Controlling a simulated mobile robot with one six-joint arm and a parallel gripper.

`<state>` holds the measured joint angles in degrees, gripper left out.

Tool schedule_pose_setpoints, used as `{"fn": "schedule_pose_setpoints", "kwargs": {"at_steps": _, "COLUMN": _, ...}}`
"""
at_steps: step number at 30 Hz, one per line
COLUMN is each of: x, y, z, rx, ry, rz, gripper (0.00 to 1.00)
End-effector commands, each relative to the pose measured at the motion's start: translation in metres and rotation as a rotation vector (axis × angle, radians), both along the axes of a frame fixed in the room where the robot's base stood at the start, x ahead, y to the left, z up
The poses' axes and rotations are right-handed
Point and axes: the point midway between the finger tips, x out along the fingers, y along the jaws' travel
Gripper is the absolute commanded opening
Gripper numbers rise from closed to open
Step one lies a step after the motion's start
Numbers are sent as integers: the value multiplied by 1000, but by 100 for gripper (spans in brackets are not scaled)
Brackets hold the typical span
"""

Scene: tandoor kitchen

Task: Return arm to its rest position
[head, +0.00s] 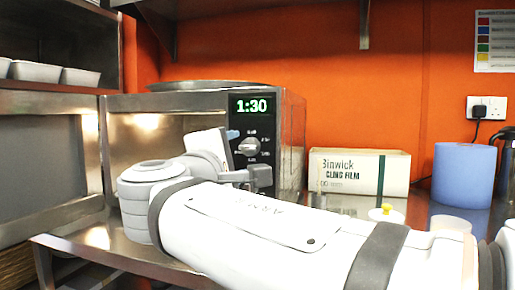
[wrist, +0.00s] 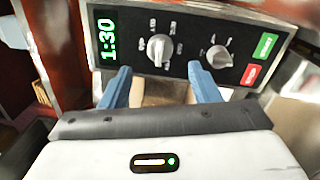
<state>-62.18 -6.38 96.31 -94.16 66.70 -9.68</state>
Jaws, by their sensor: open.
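My gripper (wrist: 158,74) shows in the wrist view with its two blue fingers apart and nothing held between them. The fingertips are close to the control panel of a steel microwave (wrist: 185,30). A round silver knob (wrist: 160,48) lies just beyond the fingers, and I cannot tell from this view how wide the gap to it is. In the head view my white arm stretches across the front of the microwave (head: 150,130). A blue fingertip shows by the panel's left edge, and the rest of the gripper is largely hidden behind the wrist. The display reads 1:30.
A cling film box (head: 350,172) stands right of the microwave on the steel counter (head: 90,255). A blue cylinder (head: 463,175) stands farther right, near a wall socket (head: 487,107). White containers (head: 35,71) sit on the left shelf. A second knob (wrist: 218,56) is on the panel.

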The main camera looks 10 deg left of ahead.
Motion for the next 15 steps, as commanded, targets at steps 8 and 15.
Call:
{"fn": "schedule_pose_setpoints", "kwargs": {"at_steps": 8, "x": -14, "y": 1, "z": -2, "rx": 0, "ry": 0, "rz": -2, "gripper": 56}}
{"fn": "schedule_pose_setpoints", "kwargs": {"at_steps": 15, "x": -13, "y": -1, "z": -1, "rx": 2, "ry": 4, "rz": -4, "gripper": 56}}
